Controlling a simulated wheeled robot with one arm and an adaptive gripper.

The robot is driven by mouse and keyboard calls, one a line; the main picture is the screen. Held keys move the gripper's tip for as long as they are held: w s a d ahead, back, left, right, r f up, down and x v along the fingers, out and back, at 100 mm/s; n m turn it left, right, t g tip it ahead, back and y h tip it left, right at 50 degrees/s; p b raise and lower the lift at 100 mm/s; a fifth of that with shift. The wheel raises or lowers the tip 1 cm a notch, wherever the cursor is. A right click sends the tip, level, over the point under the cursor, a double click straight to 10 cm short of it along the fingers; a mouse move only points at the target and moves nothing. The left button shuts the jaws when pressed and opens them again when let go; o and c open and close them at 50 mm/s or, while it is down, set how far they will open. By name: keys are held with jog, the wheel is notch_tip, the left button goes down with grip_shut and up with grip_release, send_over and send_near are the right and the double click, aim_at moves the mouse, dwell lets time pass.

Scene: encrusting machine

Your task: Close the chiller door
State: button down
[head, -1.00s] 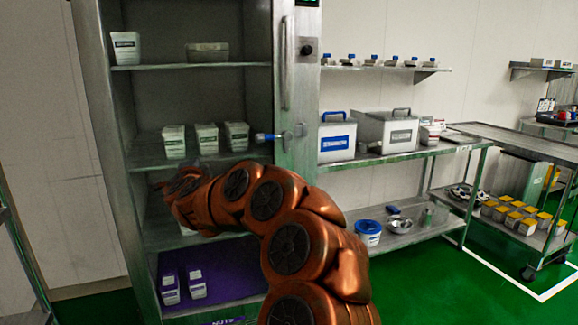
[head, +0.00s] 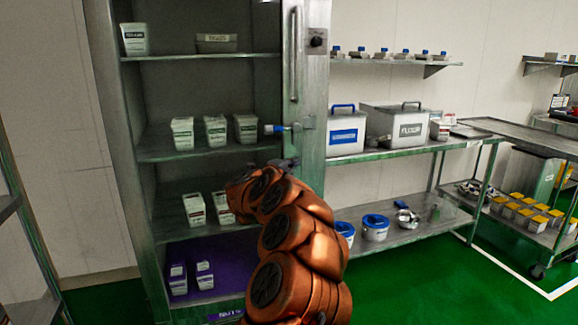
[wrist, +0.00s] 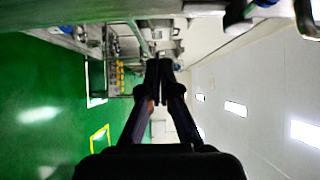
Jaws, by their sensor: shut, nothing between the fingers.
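The steel chiller (head: 135,145) stands open at the left of the head view, its shelves exposed. A narrow steel panel (head: 314,85) borders the opening on the right, with a vertical bar handle (head: 295,55) and a blue-tipped latch (head: 280,129). I cannot tell how much of this panel is the door. My gripper (head: 288,163) is small and partly hidden by my orange arm, in front of the panel's lower part and below the latch. Contact cannot be told. In the wrist view my gripper (wrist: 159,66) is shut with its dark fingers together and empty.
White tubs (head: 215,130) stand on the chiller shelves. Right of the chiller, a steel table (head: 420,150) carries a blue-handled bin (head: 345,130) and a grey bin (head: 395,125). Blue-lidded buckets (head: 375,228) stand on its lower shelf. The green floor (head: 420,280) is open at the front right.

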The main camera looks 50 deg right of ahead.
aim_at(297, 154)
jog(key=shift+w+d+p, duration=0.2)
jog(key=shift+w+d, duration=0.4)
jog(key=shift+d, duration=0.6)
jog(key=shift+w+d+p, duration=0.15)
jog(key=shift+w+d, duration=0.5)
jog(key=shift+d, duration=0.6)
jog(key=shift+w+d+p, duration=0.2)
jog(key=shift+w+d, duration=0.4)
jog(key=shift+d, duration=0.6)
jog(key=shift+r, duration=0.1)
